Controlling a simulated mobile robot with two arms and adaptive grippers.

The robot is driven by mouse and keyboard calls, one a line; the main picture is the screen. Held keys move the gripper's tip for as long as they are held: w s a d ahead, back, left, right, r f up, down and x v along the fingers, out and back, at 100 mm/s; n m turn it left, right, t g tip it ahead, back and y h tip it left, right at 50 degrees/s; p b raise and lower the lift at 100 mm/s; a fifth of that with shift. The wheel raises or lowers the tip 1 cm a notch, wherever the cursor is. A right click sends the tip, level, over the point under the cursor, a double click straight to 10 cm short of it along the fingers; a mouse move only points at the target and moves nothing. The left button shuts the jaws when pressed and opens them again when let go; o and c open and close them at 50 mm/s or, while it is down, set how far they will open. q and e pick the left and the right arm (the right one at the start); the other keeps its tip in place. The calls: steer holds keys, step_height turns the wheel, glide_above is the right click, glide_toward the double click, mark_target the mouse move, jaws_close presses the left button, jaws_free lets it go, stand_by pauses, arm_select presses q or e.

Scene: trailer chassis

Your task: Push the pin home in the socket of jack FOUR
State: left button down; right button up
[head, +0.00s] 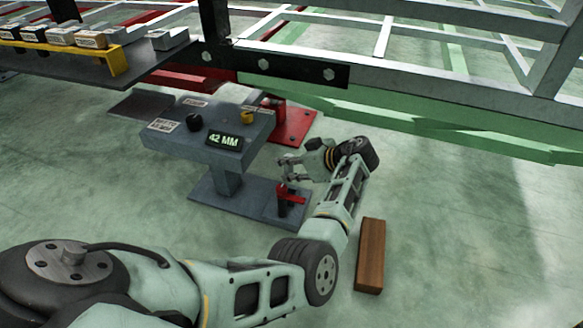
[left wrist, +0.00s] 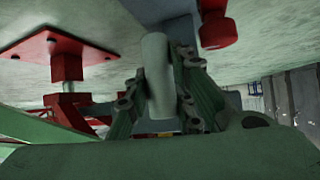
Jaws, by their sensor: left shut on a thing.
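My left gripper (head: 287,168) is shut on a light grey cylindrical pin. The pin shows between the fingers in the left wrist view (left wrist: 157,75). In the head view the gripper is just above a dark post with a red part (head: 291,194), on the base plate of a grey console (head: 215,133) whose display reads 42 MM. A red part on a grey post also shows in the left wrist view (left wrist: 219,33), beside the pin. I cannot tell whether the pin touches a socket. No label reading FOUR can be made out. My right gripper is not in view.
A wooden block (head: 370,256) lies on the floor right of my arm. The white and green chassis frame (head: 400,110) runs across the back. A dark shelf with a yellow bracket (head: 117,62) holds several small boxes at upper left. The floor at right is clear.

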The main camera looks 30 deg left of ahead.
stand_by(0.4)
arm_select(q)
step_height(320, 180, down, 6)
steer(key=b, duration=0.4)
steer(key=shift+r+b, duration=0.2)
steer(key=shift+b, duration=0.1)
steer(key=shift+f, duration=0.95)
stand_by(1.2)
steer(key=shift+r, duration=0.2)
steer(key=shift+r+p, duration=0.25)
steer(key=shift+p, duration=0.1)
stand_by(1.6)
steer(key=shift+f+b, duration=0.3)
steer(key=shift+f, duration=0.1)
